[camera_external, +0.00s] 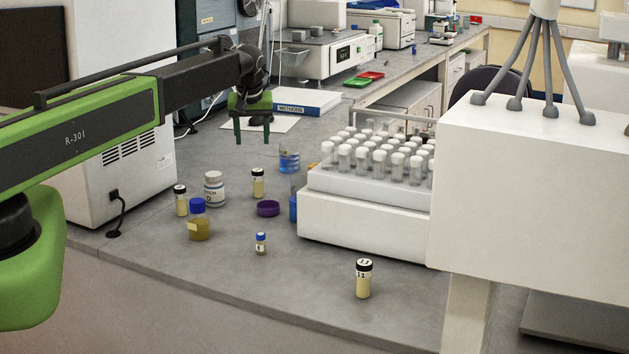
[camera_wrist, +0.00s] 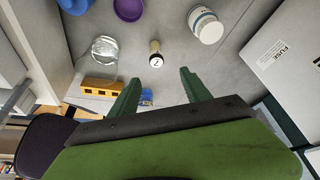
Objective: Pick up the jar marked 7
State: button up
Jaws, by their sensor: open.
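My gripper (camera_external: 254,138) hangs above the bench with its two green fingers apart and nothing between them. In the wrist view the open fingers (camera_wrist: 160,80) point toward a small pale-yellow jar (camera_wrist: 154,47) with a black and white lid. A single figure shows on it, but I cannot tell surely whether it is a 7. It appears to be the jar (camera_external: 258,184) below my gripper in the external view, upright and not touched. A similar jar (camera_external: 181,203) stands at left; its mark is unreadable. Another jar (camera_external: 363,282) at front appears marked 11.
A white bottle (camera_external: 214,190) and a purple dish (camera_external: 268,209) flank the middle jar. A blue-capped amber bottle (camera_external: 199,224), a small blue-capped vial (camera_external: 261,244) and a blue-marked beaker (camera_external: 289,158) stand nearby. A vial rack (camera_external: 365,228) bounds the right side.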

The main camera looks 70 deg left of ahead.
aim_at(255, 170)
jog(key=b+x, duration=1)
jog(key=x, duration=0.1)
jog(key=shift+d+f, duration=0.1)
jog(key=shift+f, duration=0.2)
jog(key=shift+w+a+f+b, duration=0.1)
jog(key=shift+a+f+b, duration=0.15)
jog(key=shift+f+b, duration=0.05)
jog(key=b+x, duration=0.5)
jog(key=shift+w+d+f, duration=0.15)
jog(key=shift+w, duration=0.25)
jog(key=shift+r, duration=0.25)
grip_shut()
